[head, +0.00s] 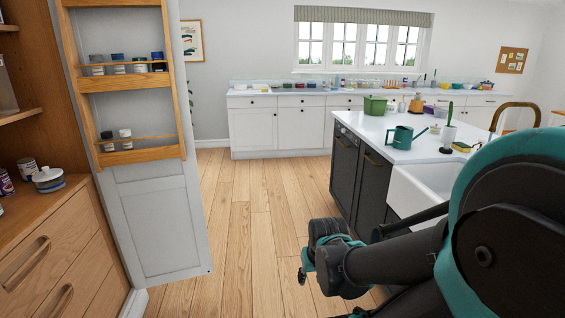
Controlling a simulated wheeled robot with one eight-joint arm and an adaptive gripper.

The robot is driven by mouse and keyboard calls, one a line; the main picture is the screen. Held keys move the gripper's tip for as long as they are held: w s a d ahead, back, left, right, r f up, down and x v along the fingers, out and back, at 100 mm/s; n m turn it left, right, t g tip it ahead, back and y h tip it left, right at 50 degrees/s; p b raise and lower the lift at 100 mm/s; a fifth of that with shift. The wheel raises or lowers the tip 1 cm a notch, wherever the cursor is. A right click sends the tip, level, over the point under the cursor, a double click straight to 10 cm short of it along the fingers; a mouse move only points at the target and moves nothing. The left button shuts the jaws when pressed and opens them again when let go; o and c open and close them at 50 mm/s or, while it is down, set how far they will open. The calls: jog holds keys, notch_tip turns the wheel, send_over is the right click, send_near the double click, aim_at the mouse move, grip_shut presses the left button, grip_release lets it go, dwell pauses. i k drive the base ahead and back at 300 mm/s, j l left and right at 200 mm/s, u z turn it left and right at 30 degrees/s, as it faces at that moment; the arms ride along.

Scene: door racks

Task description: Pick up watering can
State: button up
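A green watering can (403,137) stands upright on the white top of the dark kitchen island, right of the middle in the head view. My arm comes in from the lower right, and my gripper (302,275) hangs low over the floor in front of the island. It is well apart from the watering can. The fingers are small and partly hidden, so I cannot tell if they are open or shut.
The island top (378,125) also holds a green box (375,106) and several small items, with a white sink (425,185) at its near side. A wooden rack door (130,80) with jars stands open at left. Wooden floor (235,235) is clear between them.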

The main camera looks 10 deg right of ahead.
aim_at(403, 139)
jog(key=i+j+z, duration=0.15)
jog(key=i+z, duration=0.35)
jog(key=i+j+z, duration=0.25)
jog(key=z, duration=0.25)
jog(key=i+j+z, duration=0.3)
jog(key=j+z, duration=0.2)
jog(key=i+j+z, duration=0.2)
jog(key=j+z, duration=0.3)
